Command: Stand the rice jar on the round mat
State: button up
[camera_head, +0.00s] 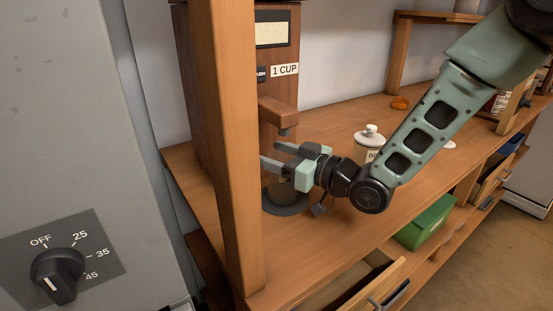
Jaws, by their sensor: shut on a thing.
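My gripper (272,152) is below the spout of the wooden dispenser and above the round mat, its fingers pointing left toward the wooden post. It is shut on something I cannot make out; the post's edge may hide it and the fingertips. The dark grey round mat (292,208) lies on the wooden counter below my gripper, partly covered by the post. A darker round shape shows on the mat. I cannot pick out the rice jar. A white lidded jar (369,139) stands right of my gripper; its label, partly hidden by my arm, seems to start with "BE".
The wooden post (236,150) rises close in front of the mat's left side. The dispenser (280,104) is marked "1 CUP". A green bin (426,222) sits under the counter. A grey panel with a dial (58,272) is at left.

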jog(key=shift+r, duration=0.1)
jog(key=o, duration=1.5)
